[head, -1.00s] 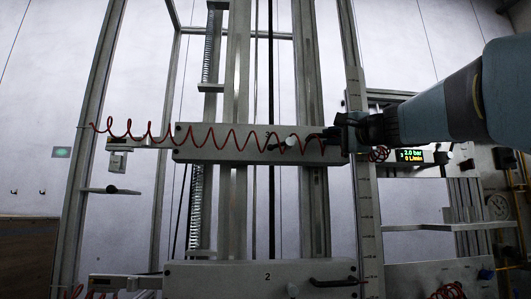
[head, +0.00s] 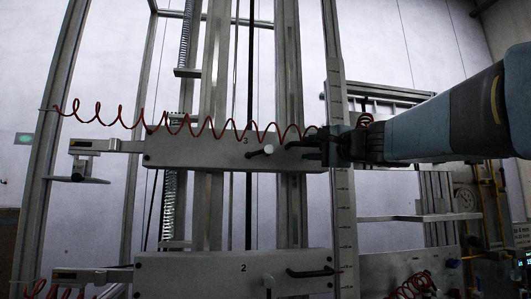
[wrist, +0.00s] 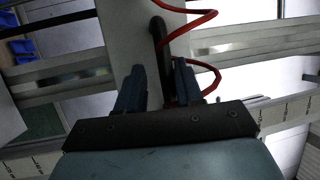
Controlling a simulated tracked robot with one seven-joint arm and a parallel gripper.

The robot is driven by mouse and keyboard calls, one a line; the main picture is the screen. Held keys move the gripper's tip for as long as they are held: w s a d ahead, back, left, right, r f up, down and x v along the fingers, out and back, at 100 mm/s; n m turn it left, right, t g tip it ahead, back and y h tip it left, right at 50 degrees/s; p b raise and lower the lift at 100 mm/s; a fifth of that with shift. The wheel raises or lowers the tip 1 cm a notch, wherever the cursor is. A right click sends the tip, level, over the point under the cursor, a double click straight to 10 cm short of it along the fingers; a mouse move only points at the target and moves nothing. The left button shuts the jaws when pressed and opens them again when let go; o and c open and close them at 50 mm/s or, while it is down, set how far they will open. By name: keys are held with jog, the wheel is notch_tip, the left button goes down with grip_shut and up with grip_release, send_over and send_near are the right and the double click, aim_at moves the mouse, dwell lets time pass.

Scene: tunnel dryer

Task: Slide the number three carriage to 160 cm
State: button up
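The number three carriage (head: 200,153) is a pale horizontal block marked 3, across the upright rails in the head view. A dark lever (head: 260,152) with a pale tip sits on its face. Its black bar handle (wrist: 159,40) is at its right end, between my fingers in the wrist view.
The number two carriage (head: 210,272) sits below, with its own black handle (head: 310,272) and a clear gap between the two. A red coiled hose (head: 185,122) runs above carriage three and passes beside my fingers. A shelf (head: 420,217) juts out at right.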

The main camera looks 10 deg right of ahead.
jog(key=shift+o, duration=0.6)
jog(key=shift+w, duration=0.1)
jog(key=shift+s+d, duration=0.15)
jog(key=shift+s, duration=0.15)
jog(key=v, duration=1.3)
jog(key=shift+s+f, duration=0.1)
jog(key=shift+f, duration=0.15)
